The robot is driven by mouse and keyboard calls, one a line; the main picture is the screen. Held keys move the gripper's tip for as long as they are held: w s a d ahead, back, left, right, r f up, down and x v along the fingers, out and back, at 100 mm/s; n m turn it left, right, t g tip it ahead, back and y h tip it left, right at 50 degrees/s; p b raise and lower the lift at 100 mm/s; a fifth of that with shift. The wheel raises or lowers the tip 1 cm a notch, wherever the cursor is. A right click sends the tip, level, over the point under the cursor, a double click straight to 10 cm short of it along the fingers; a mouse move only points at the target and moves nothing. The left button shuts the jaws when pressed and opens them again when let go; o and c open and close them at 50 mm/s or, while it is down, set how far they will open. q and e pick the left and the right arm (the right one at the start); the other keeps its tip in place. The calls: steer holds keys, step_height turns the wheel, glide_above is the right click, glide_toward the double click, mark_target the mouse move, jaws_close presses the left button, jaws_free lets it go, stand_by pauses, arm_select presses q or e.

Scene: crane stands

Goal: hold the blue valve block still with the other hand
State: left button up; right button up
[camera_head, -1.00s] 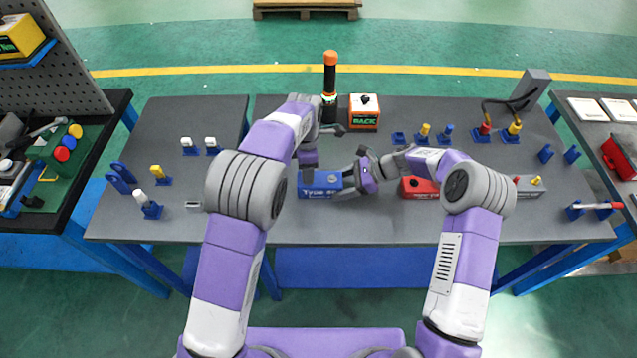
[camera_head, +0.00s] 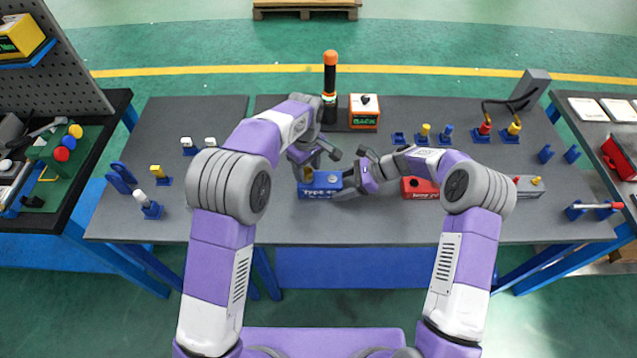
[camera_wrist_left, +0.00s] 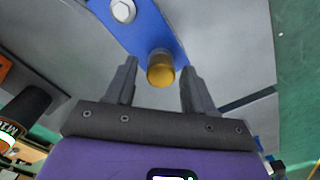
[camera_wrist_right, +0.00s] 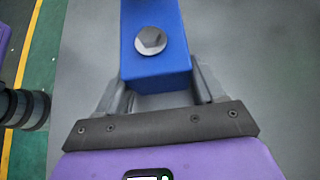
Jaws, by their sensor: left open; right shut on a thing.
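The blue valve block (camera_head: 320,192) lies on the dark bench at the middle, with a label on its front. My right gripper (camera_head: 353,175) is shut on its right end; the right wrist view shows the blue end and a grey bolt head (camera_wrist_right: 151,40) between the fingers. My left gripper (camera_head: 318,163) is open over the block's left part. In the left wrist view, a brass-coloured cylinder (camera_wrist_left: 161,70) on the blue block stands between the open fingertips, with gaps on both sides. My left gripper partly hides the block's top in the head view.
A red block (camera_head: 416,188) lies to the right, partly behind my right arm. A black post with an orange top (camera_head: 330,80) and an orange-and-white box (camera_head: 364,113) stand behind. Several small blue holders stand on both sides. The bench front is clear.

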arm_select(q)
steer(key=m, duration=0.3)
steer(key=shift+m, duration=0.3)
steer(key=m, duration=1.1)
jaws_close()
stand_by(0.3)
steer(key=shift+r, duration=0.1)
stand_by(0.3)
